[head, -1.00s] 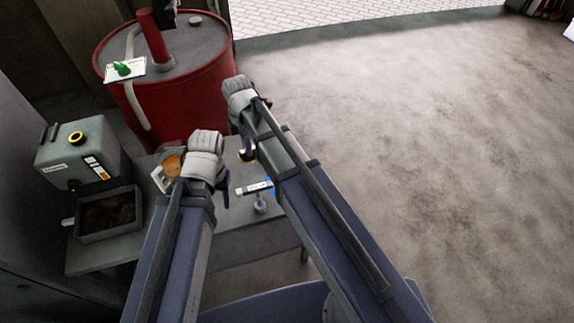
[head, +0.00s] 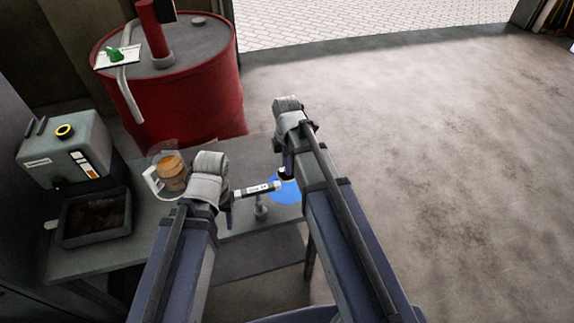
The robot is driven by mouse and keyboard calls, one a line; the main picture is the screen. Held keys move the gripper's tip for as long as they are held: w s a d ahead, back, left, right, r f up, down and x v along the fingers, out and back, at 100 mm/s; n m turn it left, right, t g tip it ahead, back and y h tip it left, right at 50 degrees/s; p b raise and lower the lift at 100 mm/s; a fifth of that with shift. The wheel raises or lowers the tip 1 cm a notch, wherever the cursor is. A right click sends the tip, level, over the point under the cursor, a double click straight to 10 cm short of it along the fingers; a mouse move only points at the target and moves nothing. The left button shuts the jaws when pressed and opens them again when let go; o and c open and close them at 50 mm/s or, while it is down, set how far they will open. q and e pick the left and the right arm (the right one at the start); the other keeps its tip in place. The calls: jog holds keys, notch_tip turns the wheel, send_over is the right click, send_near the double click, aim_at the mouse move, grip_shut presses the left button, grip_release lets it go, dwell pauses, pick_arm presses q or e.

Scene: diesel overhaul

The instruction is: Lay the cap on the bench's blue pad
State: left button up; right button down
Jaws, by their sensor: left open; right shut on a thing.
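The round blue pad (head: 287,192) lies on the right end of the grey bench (head: 262,158). My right gripper (head: 287,173) is above the pad's far edge, shut on a small piece with a yellow rim, the cap (head: 287,178), mostly hidden by the gripper. I cannot tell whether the cap touches the pad. My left gripper (head: 229,203) is open over the bench, left of the pad, beside the jug; its fingers are partly hidden by its wrist.
A clear jug (head: 169,170) of amber liquid stands behind my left wrist. A labelled bar (head: 257,189) and a small grey post (head: 261,209) are left of the pad. A canister (head: 62,150) and dark tray (head: 97,217) are at left; a red drum (head: 180,95) stands behind.

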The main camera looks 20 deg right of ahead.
notch_tip(320, 180, down, 5)
jog(key=b, duration=0.4)
jog(key=shift+f+b, duration=0.2)
jog(key=shift+b, duration=0.15)
jog(key=c, duration=0.7)
grip_release()
jog(key=shift+r, duration=0.15)
notch_tip(320, 180, up, 8)
jog(key=p, duration=0.8)
